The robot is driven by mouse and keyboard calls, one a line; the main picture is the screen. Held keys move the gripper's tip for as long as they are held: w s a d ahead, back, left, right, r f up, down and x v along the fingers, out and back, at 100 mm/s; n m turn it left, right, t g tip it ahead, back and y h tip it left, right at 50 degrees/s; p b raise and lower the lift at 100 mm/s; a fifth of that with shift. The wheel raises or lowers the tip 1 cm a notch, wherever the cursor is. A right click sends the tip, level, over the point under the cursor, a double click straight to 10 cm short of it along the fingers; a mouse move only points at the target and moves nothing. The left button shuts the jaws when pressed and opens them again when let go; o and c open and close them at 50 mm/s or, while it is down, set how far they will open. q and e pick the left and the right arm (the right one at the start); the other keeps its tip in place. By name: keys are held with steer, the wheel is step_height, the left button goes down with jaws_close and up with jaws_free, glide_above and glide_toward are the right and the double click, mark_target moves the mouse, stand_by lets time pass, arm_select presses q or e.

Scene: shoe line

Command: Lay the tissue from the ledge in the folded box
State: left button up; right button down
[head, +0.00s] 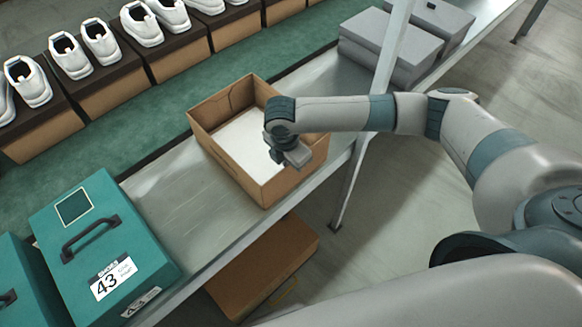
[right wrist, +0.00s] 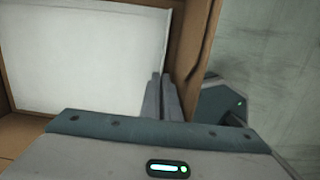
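The folded box (head: 205,140) is an open brown cardboard box on the grey metal ledge. A flat white sheet, which looks like the tissue (head: 243,140), lies inside on its bottom. The sheet also fills much of the box in the right wrist view (right wrist: 80,55), with brown cardboard around it. My right gripper (head: 299,157) is over the box's right side. Its fingers are together beside the sheet's right edge, near the box wall, and nothing shows between them. The arm hides part of the box's right rim. My left gripper is out of view.
Teal lidded boxes (head: 105,235) stand on the ledge at lower left. Grey boxes (head: 385,45) sit at the upper right end, beside a slanted metal post (head: 388,60). White shoes on boxes line the green belt (head: 110,150) behind. A brown box (head: 265,265) lies below.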

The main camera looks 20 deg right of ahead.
steer(key=shift+f, duration=0.15)
steer(key=c, duration=1.9)
jaws_free()
steer(key=shift+c, duration=0.2)
